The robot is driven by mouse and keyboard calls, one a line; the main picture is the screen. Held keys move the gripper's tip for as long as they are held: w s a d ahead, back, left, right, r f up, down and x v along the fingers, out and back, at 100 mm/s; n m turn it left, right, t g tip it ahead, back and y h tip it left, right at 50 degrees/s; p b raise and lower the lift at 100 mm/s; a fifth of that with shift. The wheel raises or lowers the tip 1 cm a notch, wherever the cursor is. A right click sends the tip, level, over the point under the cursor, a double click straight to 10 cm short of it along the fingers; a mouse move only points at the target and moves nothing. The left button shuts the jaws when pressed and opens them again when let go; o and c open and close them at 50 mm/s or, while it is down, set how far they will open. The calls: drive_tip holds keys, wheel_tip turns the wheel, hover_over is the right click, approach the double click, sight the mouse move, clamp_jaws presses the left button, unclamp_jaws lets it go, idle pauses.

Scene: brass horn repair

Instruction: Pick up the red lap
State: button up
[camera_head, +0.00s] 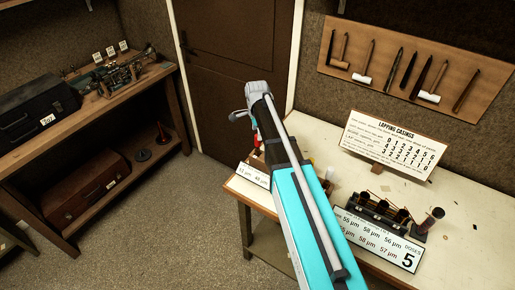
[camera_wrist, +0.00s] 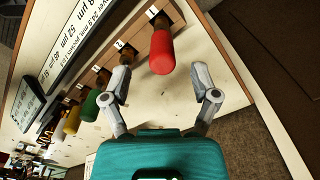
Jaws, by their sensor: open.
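The red lap (camera_wrist: 161,52) is a red, rounded handle on a brown part, in a rack beside a small number label. In the wrist view it lies ahead of my gripper (camera_wrist: 162,84). The two fingers are spread, one on each side of its near end, and nothing is between them. A small red piece, likely the same lap (camera_head: 256,138), shows in the head view beside my arm. My arm hides most of the rack and my fingers there.
Tools hang on a wall board (camera_head: 340,82).

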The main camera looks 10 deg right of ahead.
sight(258, 148)
drive_tip(key=shift+w+d+f+b, duration=0.1)
drive_tip(key=shift+f+b, duration=1.15)
drive_tip(key=shift+f, duration=0.05)
drive_tip(key=shift+d+f+b, duration=0.1)
drive_tip(key=shift+f+b, duration=1.1)
drive_tip(key=shift+f, duration=0.05)
clamp_jaws()
